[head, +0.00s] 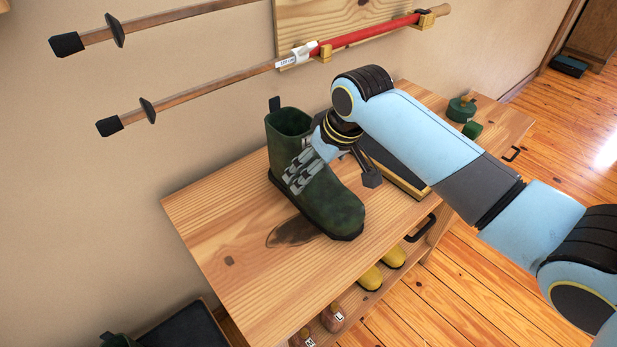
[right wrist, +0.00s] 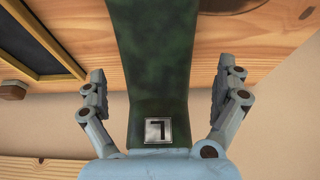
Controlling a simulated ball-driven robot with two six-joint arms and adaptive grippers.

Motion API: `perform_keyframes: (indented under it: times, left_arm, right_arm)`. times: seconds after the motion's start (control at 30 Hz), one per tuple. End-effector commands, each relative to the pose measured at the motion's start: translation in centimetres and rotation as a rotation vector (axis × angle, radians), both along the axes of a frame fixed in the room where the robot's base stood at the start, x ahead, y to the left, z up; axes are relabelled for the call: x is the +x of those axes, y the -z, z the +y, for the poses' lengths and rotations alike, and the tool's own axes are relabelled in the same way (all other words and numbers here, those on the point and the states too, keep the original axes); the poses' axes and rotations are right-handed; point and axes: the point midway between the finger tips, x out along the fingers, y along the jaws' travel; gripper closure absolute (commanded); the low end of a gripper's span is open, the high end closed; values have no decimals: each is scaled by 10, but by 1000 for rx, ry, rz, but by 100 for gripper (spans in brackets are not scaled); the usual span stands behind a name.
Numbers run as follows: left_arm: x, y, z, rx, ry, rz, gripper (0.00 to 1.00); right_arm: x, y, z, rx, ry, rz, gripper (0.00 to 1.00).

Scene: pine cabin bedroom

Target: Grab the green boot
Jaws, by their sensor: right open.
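The dark green boot (head: 325,205) stands upright on the wooden bench top (head: 215,210), its toe toward the front edge. In the right wrist view the boot (right wrist: 158,60) fills the middle, with a square metal tag (right wrist: 158,130) bearing an L that appears upside down. My right gripper (head: 335,172) is at the boot's upper part, one finger in front of it and the other to its right. In the right wrist view its open fingers (right wrist: 160,88) straddle the boot with a gap on each side. My left gripper is out of view.
A dark wood-framed panel (head: 395,178) lies right of the boot, partly behind my arm. Small green objects (head: 461,109) sit at the bench's far end. Yellow footwear (head: 370,278) is on the shelf below. Poles (head: 200,97) hang on the wall behind. The bench's left end is clear.

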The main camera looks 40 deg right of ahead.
Motion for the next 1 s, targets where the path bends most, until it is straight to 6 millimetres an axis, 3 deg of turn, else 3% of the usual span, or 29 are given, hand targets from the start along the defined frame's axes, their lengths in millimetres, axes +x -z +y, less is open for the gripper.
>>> perform_keyframes:
  times: [0.17, 0.43, 0.73, 1.0]
  left_arm:
    - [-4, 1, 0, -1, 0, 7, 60]
    - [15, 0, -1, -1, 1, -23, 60]
    - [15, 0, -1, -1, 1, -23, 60]
    - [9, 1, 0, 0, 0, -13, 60]
  right_arm:
    - [6, 13, -1, -1, -1, 1, 0]
    - [22, 49, -2, 0, 0, 1, 0]
    - [24, 54, -2, -1, -1, 0, 0]
    - [24, 54, -2, -1, -1, 0, 35]
